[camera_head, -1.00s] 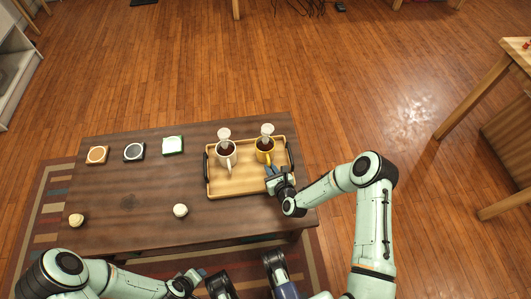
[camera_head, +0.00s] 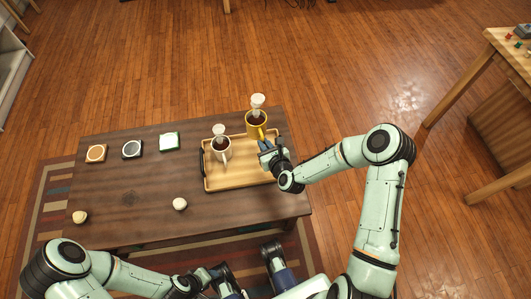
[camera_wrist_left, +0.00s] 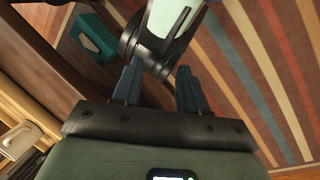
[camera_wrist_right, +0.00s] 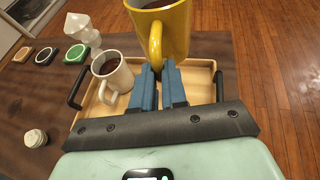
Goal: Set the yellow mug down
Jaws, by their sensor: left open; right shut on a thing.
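The yellow mug (camera_head: 256,128) holds dark liquid and is up off the tray, above its back right part. In the right wrist view the mug (camera_wrist_right: 165,25) is upright at the top. My right gripper (camera_head: 264,145) is shut on its handle, with the blue fingertips (camera_wrist_right: 157,68) at the handle's lower part. My left gripper (camera_wrist_left: 158,67) is open and empty, low at the front of the table, over the striped rug.
The wooden tray (camera_head: 240,180) with dark handles stands on the dark table (camera_head: 130,195). A white mug (camera_head: 221,150) stands on the tray's left. Orange (camera_head: 96,153), dark (camera_head: 132,149) and green (camera_head: 169,141) coasters lie left.

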